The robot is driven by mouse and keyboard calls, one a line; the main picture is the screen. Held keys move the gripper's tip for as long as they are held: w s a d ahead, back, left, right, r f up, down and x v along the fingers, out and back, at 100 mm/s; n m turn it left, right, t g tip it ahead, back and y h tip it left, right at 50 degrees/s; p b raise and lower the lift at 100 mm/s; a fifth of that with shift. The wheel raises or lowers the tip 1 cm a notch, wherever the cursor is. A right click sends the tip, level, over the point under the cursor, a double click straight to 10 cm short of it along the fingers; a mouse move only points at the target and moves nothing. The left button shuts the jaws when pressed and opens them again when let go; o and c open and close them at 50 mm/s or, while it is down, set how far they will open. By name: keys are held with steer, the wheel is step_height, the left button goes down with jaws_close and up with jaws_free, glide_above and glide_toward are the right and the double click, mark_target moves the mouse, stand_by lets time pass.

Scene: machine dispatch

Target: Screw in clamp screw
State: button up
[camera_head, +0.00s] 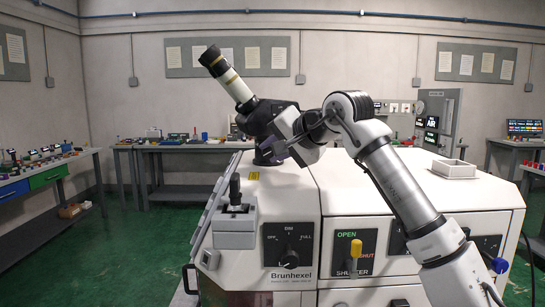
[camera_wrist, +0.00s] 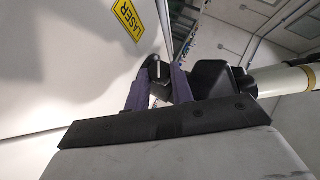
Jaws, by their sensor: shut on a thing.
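My gripper (camera_head: 276,150) is at the black mount under the tilted white tube on top of the white machine. In the wrist view its two purple-grey fingers (camera_wrist: 156,82) are closed around a small black knob with a pale line, which looks like the clamp screw (camera_wrist: 155,70). The fingers hide part of the knob, and how deep it sits cannot be told. The white tube with dark bands and a black end (camera_head: 228,76) leans up to the left from the black mount (camera_head: 258,118). Its lower part also shows at the right of the wrist view (camera_wrist: 288,80).
The white machine (camera_head: 395,185) fills the space below my arm. On its front are a black dial (camera_head: 289,258) and a yellow-handled shutter switch (camera_head: 355,252). A grey joystick box (camera_head: 234,226) projects at left, and a small open tray (camera_head: 454,168) sits on top at right.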

steer(key=shift+d+f+m+t+y+b, duration=0.1)
steer(key=shift+f+m+t+y+b, duration=0.15)
steer(key=shift+m+y+b, duration=0.3)
steer(key=shift+d+f+m+t+y+b, duration=0.1)
steer(key=shift+m+t+y+b, duration=0.2)
steer(key=shift+y+b, duration=0.4)
steer(key=o, duration=1)
steer(key=shift+r, duration=0.1)
steer(key=b+v, duration=0.4)
steer(key=v, duration=0.9)
steer(key=shift+s+d, duration=0.25)
steer(key=shift+s, duration=0.1)
